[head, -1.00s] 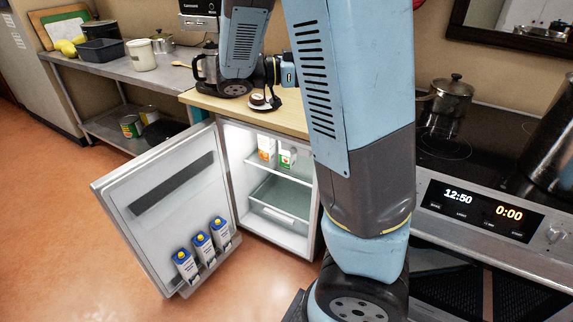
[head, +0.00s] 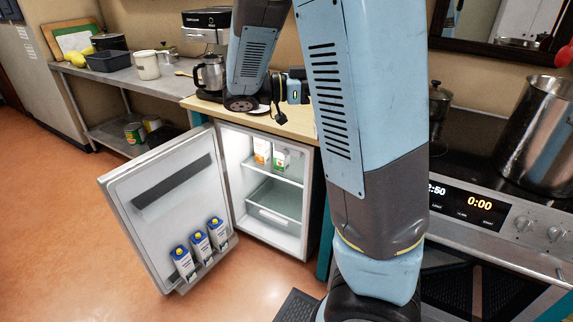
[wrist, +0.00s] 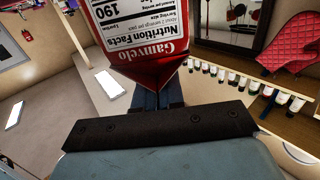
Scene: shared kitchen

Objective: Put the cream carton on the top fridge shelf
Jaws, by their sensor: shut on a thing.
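In the wrist view my gripper (wrist: 157,98) is shut on a red and white carton (wrist: 140,25). The carton is cut off by the top edge and shows a nutrition label upside down; no word "cream" is readable. In the head view my arm hides the carton, and the fingertips are not clear. The fridge (head: 310,215) stands open below the counter.
The fridge door (head: 140,235) swings out left, with three blue-and-white cartons (head: 200,247) in its rack. A coffee maker (head: 207,68) stands on the counter (head: 297,122). A stove with a large pot (head: 540,135) is at right. Floor (head: 75,235) left of the door is clear.

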